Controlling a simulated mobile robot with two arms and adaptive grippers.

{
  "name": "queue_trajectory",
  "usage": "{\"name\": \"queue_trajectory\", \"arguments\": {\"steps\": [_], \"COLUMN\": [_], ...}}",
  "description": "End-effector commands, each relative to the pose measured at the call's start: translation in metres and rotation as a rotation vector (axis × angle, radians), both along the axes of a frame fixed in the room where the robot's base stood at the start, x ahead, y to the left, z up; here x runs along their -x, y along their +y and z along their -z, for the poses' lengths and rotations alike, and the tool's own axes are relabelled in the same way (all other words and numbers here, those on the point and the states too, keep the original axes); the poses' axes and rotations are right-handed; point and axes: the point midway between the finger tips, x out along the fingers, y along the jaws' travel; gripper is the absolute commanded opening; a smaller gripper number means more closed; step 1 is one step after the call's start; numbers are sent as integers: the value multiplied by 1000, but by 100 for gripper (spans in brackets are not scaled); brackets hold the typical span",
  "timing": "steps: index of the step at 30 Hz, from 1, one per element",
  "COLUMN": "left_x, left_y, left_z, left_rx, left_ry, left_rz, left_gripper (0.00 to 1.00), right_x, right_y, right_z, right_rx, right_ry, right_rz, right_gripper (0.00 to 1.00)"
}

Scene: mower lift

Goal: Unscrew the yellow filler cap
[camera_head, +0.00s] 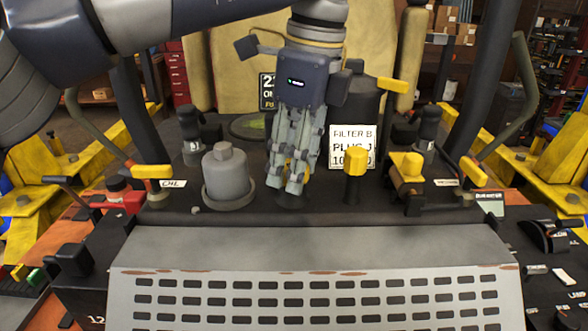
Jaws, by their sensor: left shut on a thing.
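My left gripper (292,185) comes down from above at the middle of the black engine deck. A dark round base shows just below the fingertips. My right gripper is not in view.
A grey capped cylinder (226,175) stands left of the gripper. A yellow-topped post (355,162) and a yellow-and-black fitting (406,170) stand to its right. A white filter label (352,146) is behind. A slotted grey panel (315,300) lies in front.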

Motion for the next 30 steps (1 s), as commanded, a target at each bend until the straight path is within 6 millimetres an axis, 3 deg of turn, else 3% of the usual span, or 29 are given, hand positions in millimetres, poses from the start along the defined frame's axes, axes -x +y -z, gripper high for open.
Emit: {"name": "queue_trajectory", "arguments": {"steps": [4,15,24,30], "left_x": [0,0,-1,-1], "left_y": [-1,-1,-1,0], "left_z": [1,2,3,2], "left_rx": [-1,0,0,-2], "left_ry": [2,1,1,1], "left_rz": [-108,-151,-536,-668], "left_gripper": [11,11,11,11], "right_x": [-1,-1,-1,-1], "right_y": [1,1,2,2], "right_z": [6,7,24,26], "right_rx": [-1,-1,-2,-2], "right_ry": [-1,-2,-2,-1], "right_rz": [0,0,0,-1], "right_gripper": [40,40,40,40]}}
